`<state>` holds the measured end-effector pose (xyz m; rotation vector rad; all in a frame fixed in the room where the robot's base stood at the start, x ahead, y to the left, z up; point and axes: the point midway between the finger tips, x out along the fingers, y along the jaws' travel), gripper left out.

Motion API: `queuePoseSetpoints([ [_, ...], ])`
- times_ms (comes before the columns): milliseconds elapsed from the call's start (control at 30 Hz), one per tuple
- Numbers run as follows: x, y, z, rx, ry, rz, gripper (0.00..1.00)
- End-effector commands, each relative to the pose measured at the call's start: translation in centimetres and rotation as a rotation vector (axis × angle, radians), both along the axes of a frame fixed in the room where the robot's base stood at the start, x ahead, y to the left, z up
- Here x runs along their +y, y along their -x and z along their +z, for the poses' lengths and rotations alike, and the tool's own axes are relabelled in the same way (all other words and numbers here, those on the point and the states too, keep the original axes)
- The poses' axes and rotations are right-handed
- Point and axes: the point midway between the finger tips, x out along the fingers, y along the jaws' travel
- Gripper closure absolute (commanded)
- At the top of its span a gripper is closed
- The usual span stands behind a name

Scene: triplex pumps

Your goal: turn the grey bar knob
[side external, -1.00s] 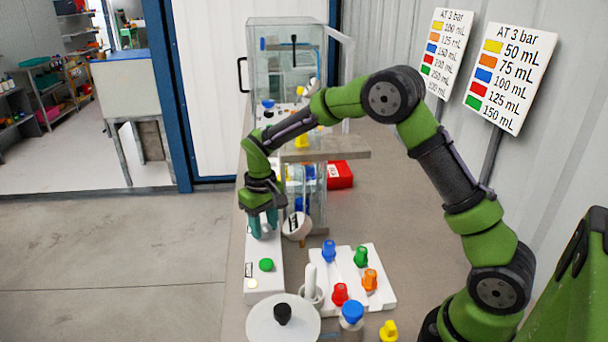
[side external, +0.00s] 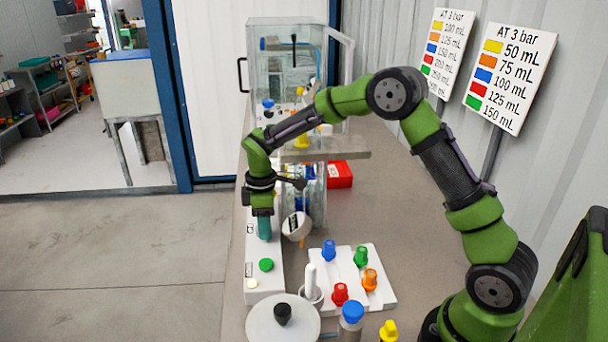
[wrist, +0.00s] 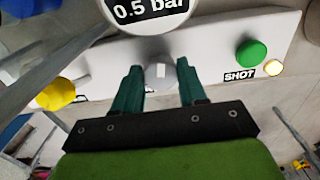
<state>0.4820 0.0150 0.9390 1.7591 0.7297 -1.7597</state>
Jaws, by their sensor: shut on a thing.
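The grey bar knob (wrist: 160,72) sits on the white control panel (wrist: 205,48), between the two teal fingertips in the wrist view. A small pale mark shows on it. My gripper (wrist: 160,68) is shut on the knob, with one finger on each side. In the side external view my gripper (side external: 264,236) points down at the white panel (side external: 262,285), and its fingers overlap and hide the knob.
A round "0.5 bar" gauge (wrist: 150,10) stands close to the fingers. A green button (wrist: 251,53) marked SHOT, a pale lamp (wrist: 273,68) and a yellow knob (wrist: 57,94) are nearby. A white tray (side external: 378,293) with coloured knobs lies to the right.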

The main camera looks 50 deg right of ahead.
Motion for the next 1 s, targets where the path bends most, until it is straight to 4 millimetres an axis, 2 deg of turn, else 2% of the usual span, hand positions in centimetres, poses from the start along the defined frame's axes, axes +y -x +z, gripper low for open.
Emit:
queuePoseSetpoints([
  [400, -0.06, -0.08, 0.2, -0.001, 0.0, 0.193, 0.89],
  [967, -0.07, -0.08, 0.21, -0.001, 0.0, 0.22, 0.89],
  [1000, -0.07, -0.08, 0.2, -0.001, 0.0, 0.22, 0.54],
])
